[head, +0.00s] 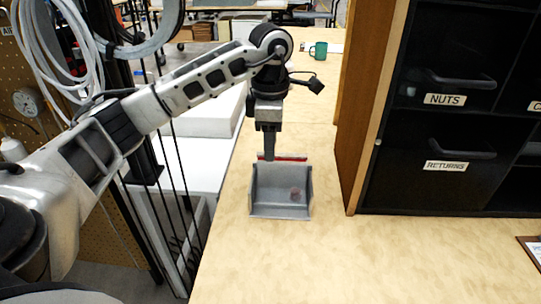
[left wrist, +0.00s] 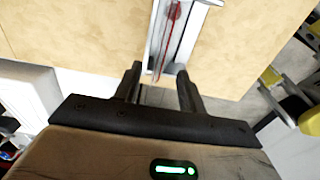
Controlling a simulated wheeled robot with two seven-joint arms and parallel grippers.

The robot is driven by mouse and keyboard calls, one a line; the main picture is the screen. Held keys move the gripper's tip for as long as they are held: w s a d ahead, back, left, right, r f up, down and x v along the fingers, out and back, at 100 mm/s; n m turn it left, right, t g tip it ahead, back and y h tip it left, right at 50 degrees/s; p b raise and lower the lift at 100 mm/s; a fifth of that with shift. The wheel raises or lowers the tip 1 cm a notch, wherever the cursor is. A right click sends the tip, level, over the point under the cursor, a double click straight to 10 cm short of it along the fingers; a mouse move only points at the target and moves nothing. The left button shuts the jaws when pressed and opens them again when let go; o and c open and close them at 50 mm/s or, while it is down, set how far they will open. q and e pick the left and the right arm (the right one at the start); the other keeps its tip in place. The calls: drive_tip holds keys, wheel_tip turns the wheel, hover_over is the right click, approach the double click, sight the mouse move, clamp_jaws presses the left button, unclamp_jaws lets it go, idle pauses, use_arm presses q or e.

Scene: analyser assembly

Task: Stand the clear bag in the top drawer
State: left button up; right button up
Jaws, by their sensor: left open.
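A small grey open bin (head: 281,211) stands on the wooden worktop, and its grey edges also show in the left wrist view (left wrist: 188,40). A thin red strip (head: 290,158) runs along the bin's back edge; it may be the seal of the clear bag, but I cannot make out the bag's outline. A faint reddish round patch (head: 296,194) shows within the bin. My left gripper (head: 268,157) points down at the bin's back edge, open, its fingers on either side of the bin's end in the left wrist view (left wrist: 160,72). Nothing is clearly held. My right gripper is out of view.
A black cabinet at the right has a drawer labelled NUTS (head: 457,80) above one labelled RETURNS (head: 450,160), both closed. Its wooden side panel (head: 365,100) stands close to the bin. A green mug (head: 319,49) is farther back. The front worktop (head: 290,265) is clear.

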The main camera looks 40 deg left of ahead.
sight(281, 180)
use_arm(q)
drive_tip(key=shift+f, duration=1.7)
clamp_jaws()
drive_tip(key=shift+r, duration=0.15)
